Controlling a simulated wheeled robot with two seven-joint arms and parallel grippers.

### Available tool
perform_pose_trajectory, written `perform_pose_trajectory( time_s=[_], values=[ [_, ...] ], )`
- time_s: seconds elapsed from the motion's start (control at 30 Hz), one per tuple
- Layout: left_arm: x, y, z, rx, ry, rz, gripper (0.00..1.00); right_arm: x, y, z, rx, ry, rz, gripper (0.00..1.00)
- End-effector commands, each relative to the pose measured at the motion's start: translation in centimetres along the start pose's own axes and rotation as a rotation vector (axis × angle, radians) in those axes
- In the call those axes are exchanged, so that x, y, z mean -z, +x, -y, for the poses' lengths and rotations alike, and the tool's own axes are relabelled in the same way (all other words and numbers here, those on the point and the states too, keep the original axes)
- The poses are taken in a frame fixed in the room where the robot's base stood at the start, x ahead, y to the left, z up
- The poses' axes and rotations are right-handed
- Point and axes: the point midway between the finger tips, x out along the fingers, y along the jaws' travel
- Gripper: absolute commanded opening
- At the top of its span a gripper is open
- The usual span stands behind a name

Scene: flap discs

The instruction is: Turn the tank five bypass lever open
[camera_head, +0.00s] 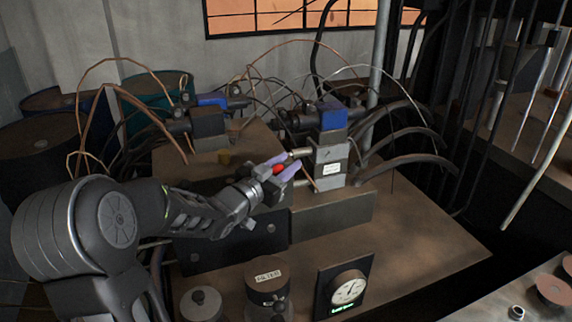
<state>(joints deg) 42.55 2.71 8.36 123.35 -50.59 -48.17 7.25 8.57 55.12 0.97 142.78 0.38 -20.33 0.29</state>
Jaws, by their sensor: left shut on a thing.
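A bypass lever with a red grip (279,169) sits at the left side of a grey valve block (331,155) with a blue top part. The block's small white label is too small to read. My left gripper (286,167) reaches in from the left, its purple fingers closed around the red grip. The fingers hide part of the lever, so its exact angle is hard to tell. My right gripper is not in view.
A second valve block (208,124) stands behind to the left. A dial gauge (347,288) and a labelled canister (267,284) stand in front. Hoses and thin pipes crowd the back. The bench top (420,230) is clear at the right.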

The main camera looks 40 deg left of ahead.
Motion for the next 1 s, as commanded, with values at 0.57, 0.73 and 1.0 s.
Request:
perform_pose_trajectory(
  time_s=[0.57,0.73,1.0],
  values=[
    [-0.01,-0.01,-0.02,0.000,0.000,0.000,0.00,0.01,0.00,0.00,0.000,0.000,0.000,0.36],
    [-0.02,-0.01,-0.01,0.000,0.000,0.000,0.00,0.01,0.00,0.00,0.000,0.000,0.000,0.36],
    [-0.02,-0.01,-0.02,0.000,0.000,0.000,0.00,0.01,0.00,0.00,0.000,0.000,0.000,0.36]
  ],
)
